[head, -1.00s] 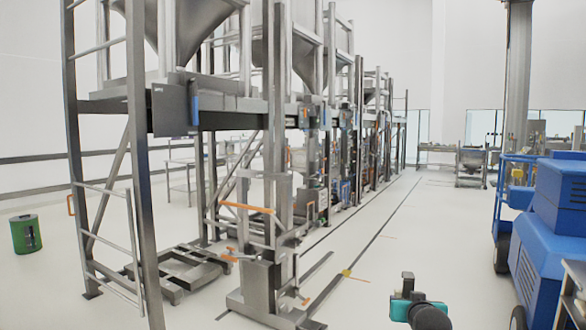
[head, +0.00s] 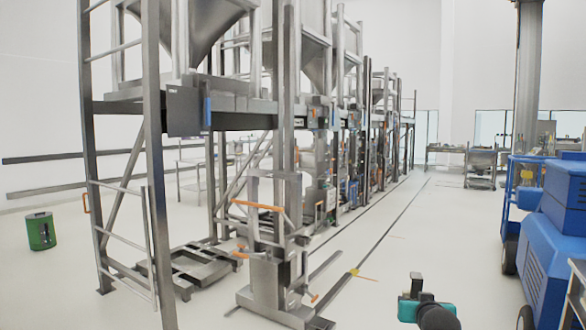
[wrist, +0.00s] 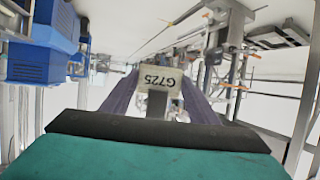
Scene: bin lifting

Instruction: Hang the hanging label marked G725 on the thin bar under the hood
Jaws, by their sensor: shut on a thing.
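The hanging label marked G725 (wrist: 160,80) shows in the wrist view as a pale plate with dark lettering, upside down in that picture. My gripper (wrist: 160,104) is shut on it, with a dark finger on each side. In the head view my gripper (head: 417,285) is at the bottom, right of centre, held out over the open floor. The label cannot be made out clearly there. I cannot pick out the hood or its thin bar in either view.
A steel frame with hoppers (head: 190,30) fills the left and middle. A lifting column with orange handles (head: 265,270) stands before it. A blue machine (head: 560,200) is at the right, a green drum (head: 40,231) at far left. The floor between frame and blue machine is clear.

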